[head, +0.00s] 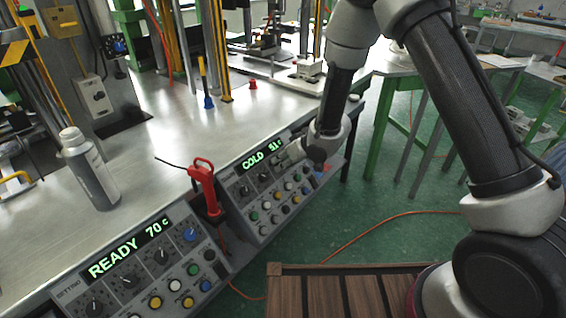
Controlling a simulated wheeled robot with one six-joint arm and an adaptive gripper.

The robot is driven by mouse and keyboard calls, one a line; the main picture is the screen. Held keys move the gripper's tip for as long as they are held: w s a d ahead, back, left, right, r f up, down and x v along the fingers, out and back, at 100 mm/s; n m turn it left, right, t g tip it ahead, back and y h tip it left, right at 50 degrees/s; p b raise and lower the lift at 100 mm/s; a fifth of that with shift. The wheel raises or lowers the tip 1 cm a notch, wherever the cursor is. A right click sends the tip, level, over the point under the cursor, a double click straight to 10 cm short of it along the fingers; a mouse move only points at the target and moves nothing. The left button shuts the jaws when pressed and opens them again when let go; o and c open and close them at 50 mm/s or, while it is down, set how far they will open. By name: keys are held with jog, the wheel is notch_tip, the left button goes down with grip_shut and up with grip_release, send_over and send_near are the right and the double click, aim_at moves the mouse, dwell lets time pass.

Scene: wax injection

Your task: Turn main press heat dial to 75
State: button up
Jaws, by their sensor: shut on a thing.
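Two control panels stand along the bench's front edge. The right panel (250,212) has a display (262,159) with green text reading COLD 51c, with dark dials and several coloured buttons below it. My gripper (287,157) is at this panel's upper right, just beside the display, shut on what seems to be a dial there; the arm and fingers hide it, so its setting cannot be read. The left panel (148,292) has a display (126,252) reading READY 70 c, with black dials and one blue dial (190,234). I cannot read which panel is the main press.
A red-handled tool (203,184) stands between the panels. A grey bottle (90,170) stands on the metal bench (150,140). A slatted wooden surface (345,293) is at the bottom. An orange cable (385,223) crosses the green floor.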

jog(key=m, duration=0.4)
jog(key=shift+w+d+y, duration=0.1)
jog(key=shift+y, duration=0.2)
jog(key=shift+d+f+m+g+y, duration=0.1)
jog(key=shift+m+g+y, duration=0.3)
jog(key=shift+m, duration=2.2)
jog(key=o, duration=1)
jog(key=v, duration=1.2)
jog(key=shift+f, duration=0.1)
